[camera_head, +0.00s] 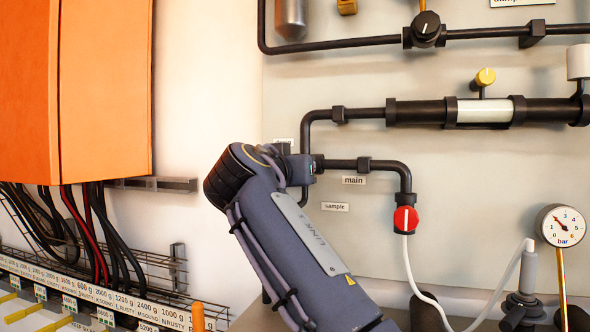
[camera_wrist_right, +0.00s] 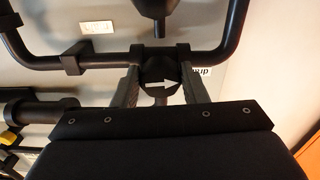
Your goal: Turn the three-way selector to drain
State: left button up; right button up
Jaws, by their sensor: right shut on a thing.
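The selector is a round black knob (camera_wrist_right: 162,88) with a white arrow, on a black pipe junction in the right wrist view. Its arrow points to the right in that view. My right gripper (camera_wrist_right: 160,73) has one finger on each side of the knob and is shut on it. In the head view my right arm (camera_head: 290,240) reaches up to the pipe junction and hides the knob. Labels near it read "main" (camera_head: 353,180) and "sample" (camera_head: 335,207); another label (camera_head: 283,142) is partly covered. A label ending in "up" (camera_wrist_right: 201,71) is partly behind a finger. My left gripper is not in view.
Black pipes (camera_head: 350,115) run across the panel around my wrist. A red valve knob (camera_head: 405,219) and a pressure gauge (camera_head: 563,226) are to the right. An orange cabinet (camera_head: 105,90) and dark cables (camera_head: 100,240) are at the left.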

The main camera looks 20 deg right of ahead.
jog(key=shift+f, duration=0.15)
jog(key=o, duration=0.9)
jog(key=shift+o, duration=0.2)
jog(key=shift+s, duration=0.1)
jog(key=b+v, duration=0.1)
jog(key=v, duration=0.6)
jog(key=shift+s+a, duration=0.25)
